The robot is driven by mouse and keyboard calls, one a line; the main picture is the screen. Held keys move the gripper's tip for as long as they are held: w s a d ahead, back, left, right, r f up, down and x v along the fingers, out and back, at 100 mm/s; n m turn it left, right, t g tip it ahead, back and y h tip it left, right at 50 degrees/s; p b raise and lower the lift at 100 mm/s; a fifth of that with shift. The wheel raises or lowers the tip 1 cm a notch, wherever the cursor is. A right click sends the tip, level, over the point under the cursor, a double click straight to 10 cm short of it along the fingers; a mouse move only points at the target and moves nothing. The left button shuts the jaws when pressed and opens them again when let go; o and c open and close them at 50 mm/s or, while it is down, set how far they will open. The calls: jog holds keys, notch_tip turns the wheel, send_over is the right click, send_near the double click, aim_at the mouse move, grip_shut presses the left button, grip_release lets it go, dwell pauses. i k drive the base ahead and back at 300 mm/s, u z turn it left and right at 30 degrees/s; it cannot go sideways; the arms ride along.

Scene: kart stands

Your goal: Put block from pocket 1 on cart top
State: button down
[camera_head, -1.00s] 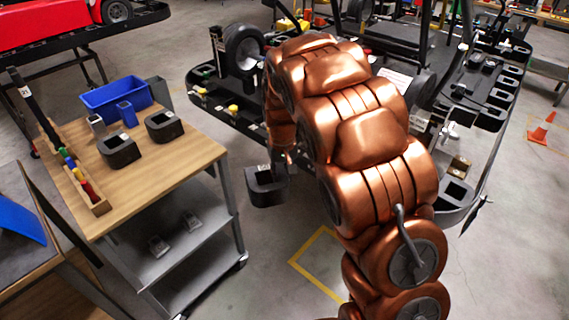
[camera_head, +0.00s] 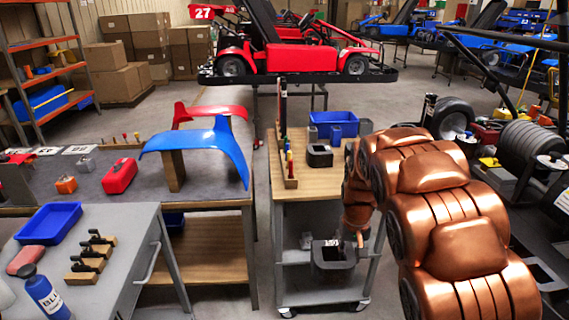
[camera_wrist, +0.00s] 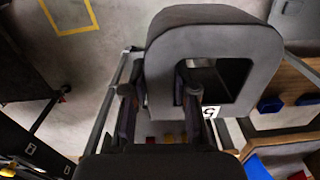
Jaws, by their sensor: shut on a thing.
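My gripper (camera_head: 355,237) is shut on a dark grey block (camera_head: 332,262) with a square opening. The block hangs in front of the cart, lower than the wooden cart top (camera_head: 318,187). In the wrist view the block (camera_wrist: 215,38) fills the upper middle; my fingers (camera_wrist: 160,100) appear to hold one of its walls, with one finger in the opening. A white label with a dark mark shows at its lower edge. A similar block (camera_head: 320,156) stands on the cart top. My arm hides the cart's right side. No pocket number is readable.
The front middle of the top is bare. A workbench (camera_head: 205,185) stands close left.

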aim_at(327, 183)
jog(key=u, duration=1)
jog(key=i, duration=0.6)
jog(key=z, duration=0.15)
